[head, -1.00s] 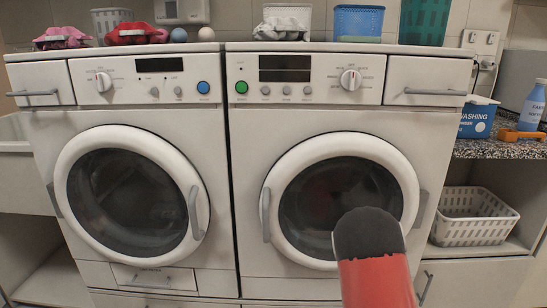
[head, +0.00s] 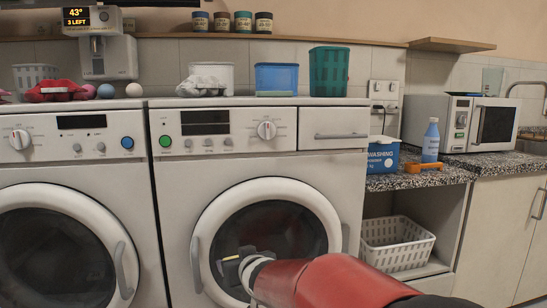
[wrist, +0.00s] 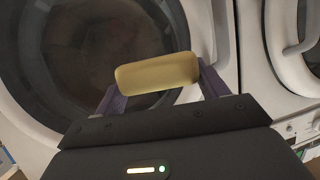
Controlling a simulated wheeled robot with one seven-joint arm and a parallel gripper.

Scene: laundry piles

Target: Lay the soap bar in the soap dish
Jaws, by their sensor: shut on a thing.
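The soap bar (wrist: 157,73) is a pale yellow, rounded block. My gripper (wrist: 158,84) is shut on it, with one dark finger at each end of the bar. In the head view my gripper (head: 238,265) is small, in front of the round door of the right washing machine (head: 335,232). The bar shows there only as a small pale patch between the fingers. I cannot make out a soap dish in either view.
A washing box (head: 382,157), blue bottle (head: 431,142) and microwave (head: 462,122) stand on the right counter.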

